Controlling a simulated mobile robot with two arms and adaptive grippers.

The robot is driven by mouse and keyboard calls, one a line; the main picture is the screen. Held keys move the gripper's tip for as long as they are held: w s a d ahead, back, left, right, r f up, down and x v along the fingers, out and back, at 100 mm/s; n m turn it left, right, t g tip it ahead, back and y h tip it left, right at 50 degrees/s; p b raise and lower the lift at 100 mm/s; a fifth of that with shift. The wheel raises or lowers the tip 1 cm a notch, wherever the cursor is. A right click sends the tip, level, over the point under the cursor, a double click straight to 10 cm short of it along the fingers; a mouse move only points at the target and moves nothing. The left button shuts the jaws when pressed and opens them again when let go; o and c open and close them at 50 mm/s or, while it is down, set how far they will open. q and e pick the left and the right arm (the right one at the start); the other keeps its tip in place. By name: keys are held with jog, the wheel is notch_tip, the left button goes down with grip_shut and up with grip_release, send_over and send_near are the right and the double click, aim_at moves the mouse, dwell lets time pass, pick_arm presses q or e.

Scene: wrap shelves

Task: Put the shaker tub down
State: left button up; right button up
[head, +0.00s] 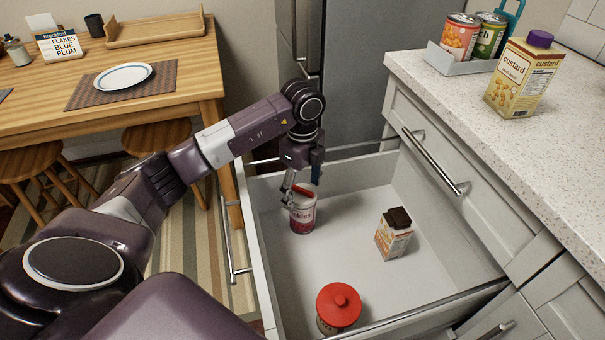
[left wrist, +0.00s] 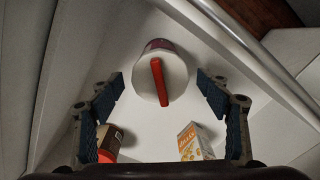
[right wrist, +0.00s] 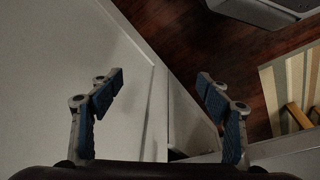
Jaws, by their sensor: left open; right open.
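The shaker tub (head: 303,216), a white and dark red tub with a red bar on its pale lid, stands upright on the floor of the open drawer (head: 340,265), near its left wall. It also shows in the left wrist view (left wrist: 172,88). My left gripper (head: 301,184) is at the tub's top, fingers spread. In the left wrist view its fingertips (left wrist: 160,84) are apart on either side of the red bar, with clear gaps. I cannot tell how far down the fingers reach. My right gripper (right wrist: 160,86) is open and empty, away from the tub.
A small brown-capped carton (head: 393,240) and a red-lidded jar (head: 338,306) stand in the drawer, right of and nearer than the tub. A custard carton (head: 522,80) and a tray of cans (head: 452,66) are on the counter (head: 470,100). A wooden table (head: 190,60) stands left.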

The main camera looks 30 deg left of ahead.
pick_arm(q)
jog(key=shift+r+p, duration=0.35)
jog(key=shift+r, duration=2.3)
pick_arm(e)
jog(key=shift+f, duration=1.85)
